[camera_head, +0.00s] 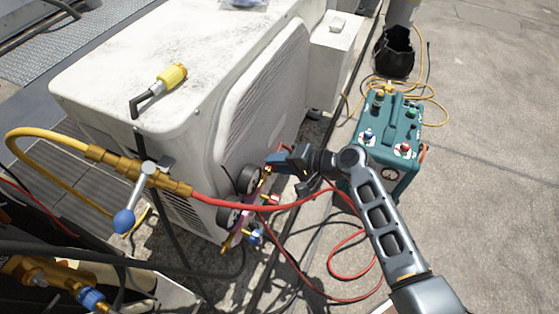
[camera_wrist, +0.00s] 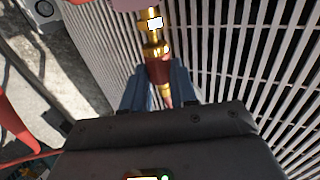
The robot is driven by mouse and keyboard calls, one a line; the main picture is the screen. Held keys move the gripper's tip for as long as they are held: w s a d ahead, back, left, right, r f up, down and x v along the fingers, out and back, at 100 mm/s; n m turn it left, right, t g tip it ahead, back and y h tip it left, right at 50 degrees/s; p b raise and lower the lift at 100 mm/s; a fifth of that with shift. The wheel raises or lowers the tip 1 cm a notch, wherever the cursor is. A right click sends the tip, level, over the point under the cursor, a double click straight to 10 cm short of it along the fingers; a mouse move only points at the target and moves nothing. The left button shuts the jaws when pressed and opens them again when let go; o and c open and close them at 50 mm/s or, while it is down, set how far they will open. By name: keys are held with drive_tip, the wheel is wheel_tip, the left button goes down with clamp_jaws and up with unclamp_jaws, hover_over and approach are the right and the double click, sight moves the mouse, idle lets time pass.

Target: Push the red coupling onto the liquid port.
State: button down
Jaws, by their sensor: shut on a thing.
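My gripper (camera_head: 277,160) is beside the condenser's louvred side, by the upper end of the gauge manifold. In the wrist view its two blue fingers (camera_wrist: 158,80) are shut on the red coupling (camera_wrist: 158,70), a dark red sleeve with brass at both ends. A brass fitting (camera_wrist: 153,28) lies in line with it at the top of the view, beside a pinkish part. I cannot tell whether this fitting belongs to the manifold or is the liquid port. The port is not clearly identifiable in the head view.
The white condenser (camera_head: 215,60) carries a yellow-capped tool (camera_head: 172,77). Gauges (camera_head: 247,179) hang at its side. A teal machine (camera_head: 390,135) and black bucket (camera_head: 396,52) stand right. Open concrete (camera_head: 490,200) lies beyond.

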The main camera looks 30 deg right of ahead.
drive_tip(key=shift+s+a+p, duration=0.55)
drive_tip(key=shift+a+p, duration=0.05)
drive_tip(key=shift+a, duration=0.1)
idle(2.0)
drive_tip(key=c, duration=0.8)
unclamp_jaws()
drive_tip(key=shift+w+d+b, duration=0.35)
drive_tip(key=shift+w+d, duration=0.4)
drive_tip(key=shift+d, duration=0.3)
drive_tip(key=shift+w+d+b, duration=0.4)
drive_tip(key=shift+w+d, duration=0.3)
drive_tip(key=shift+d, duration=0.3)
drive_tip(key=shift+w+d+b, duration=0.35)
drive_tip(key=shift+w+d, duration=0.4)
drive_tip(key=shift+d, duration=0.3)
